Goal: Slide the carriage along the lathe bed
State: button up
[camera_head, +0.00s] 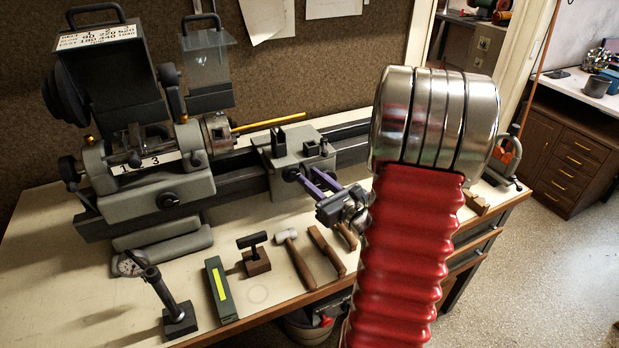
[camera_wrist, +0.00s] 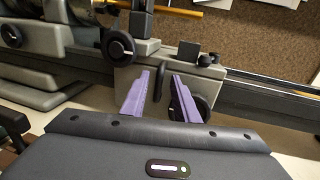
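The lathe carriage (camera_head: 287,160) is a grey block on the dark lathe bed (camera_head: 238,179), right of the headstock. My gripper (camera_head: 313,178) is in front of the carriage, with its two purple fingers pointing at its front face. In the wrist view, my gripper (camera_wrist: 160,75) is open, its fingers apart. A dark upright handle (camera_wrist: 158,84) on the carriage (camera_wrist: 139,64) shows between them. I cannot tell whether a finger touches it. A black handwheel (camera_wrist: 118,46) is at the upper left; another (camera_wrist: 201,104) is partly hidden behind the right finger.
The headstock (camera_head: 160,180) stands left of the carriage, with a yellow rod (camera_head: 270,122) extending from the chuck. The bed shows free to the right until my arm hides it. A dial indicator stand (camera_head: 178,312), green box (camera_head: 220,287), hammer (camera_head: 298,260) and other tools lie along the front of the bench.

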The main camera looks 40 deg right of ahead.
jog(key=shift+c, duration=0.7)
grip_shut()
jog(key=shift+d, duration=0.1)
